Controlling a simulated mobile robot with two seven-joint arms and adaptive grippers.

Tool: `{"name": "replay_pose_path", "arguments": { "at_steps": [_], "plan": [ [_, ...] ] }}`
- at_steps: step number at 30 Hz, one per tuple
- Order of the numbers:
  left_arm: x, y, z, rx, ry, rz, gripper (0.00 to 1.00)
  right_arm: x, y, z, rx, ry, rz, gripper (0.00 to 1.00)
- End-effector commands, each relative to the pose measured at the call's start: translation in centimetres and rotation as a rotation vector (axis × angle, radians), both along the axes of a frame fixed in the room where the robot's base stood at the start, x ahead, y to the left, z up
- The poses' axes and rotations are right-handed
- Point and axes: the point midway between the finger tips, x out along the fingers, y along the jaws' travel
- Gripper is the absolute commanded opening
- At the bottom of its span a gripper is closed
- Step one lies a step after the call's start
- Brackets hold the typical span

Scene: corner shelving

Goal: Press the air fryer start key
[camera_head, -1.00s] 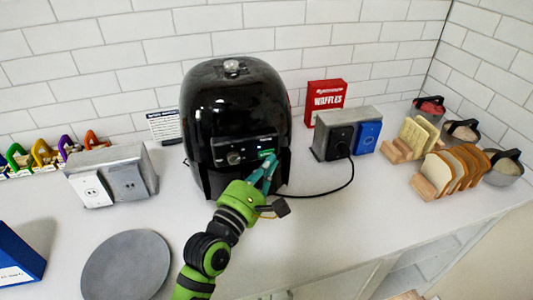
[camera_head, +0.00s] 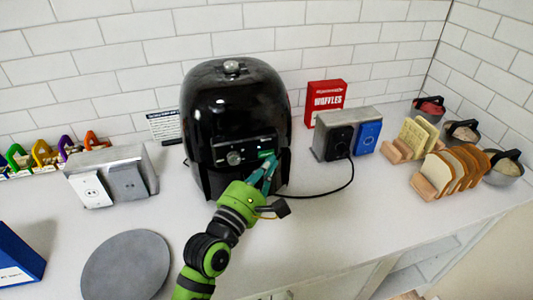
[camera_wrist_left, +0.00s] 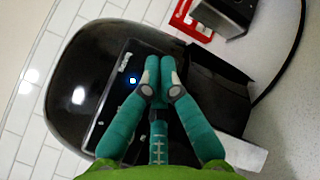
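The black air fryer (camera_head: 237,95) stands upright against the tiled wall. Its front panel (camera_head: 222,150) has a round knob (camera_head: 234,158). In the left wrist view, the fryer (camera_wrist_left: 75,70) fills the left and middle, and a small blue-white lit spot (camera_wrist_left: 132,80) shows on its panel. My left gripper (camera_head: 269,158) is at the right side of the panel. Its teal fingers (camera_wrist_left: 159,72) are drawn together at the tips with nothing seen between them, just right of the lit spot. I cannot tell whether the tips touch the panel. The fingers hide part of the panel. My right gripper is not in view.
A grey socket box (camera_head: 322,145) stands right of the fryer, with a black cable (camera_head: 330,190) on the counter. A red waffles box (camera_head: 326,100) is behind it. Bread racks (camera_head: 425,187) stand at right. A grey round plate (camera_head: 125,265) lies front left.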

Motion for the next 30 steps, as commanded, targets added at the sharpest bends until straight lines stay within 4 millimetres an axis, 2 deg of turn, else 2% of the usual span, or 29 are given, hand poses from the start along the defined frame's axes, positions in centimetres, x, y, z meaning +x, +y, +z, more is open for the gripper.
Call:
{"name": "replay_pose_path", "arguments": {
  "at_steps": [30],
  "plan": [
    [0.97, 0.33, 0.01, 0.000, 0.000, 0.000, 0.00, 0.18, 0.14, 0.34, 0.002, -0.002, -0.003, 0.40]
  ]
}}
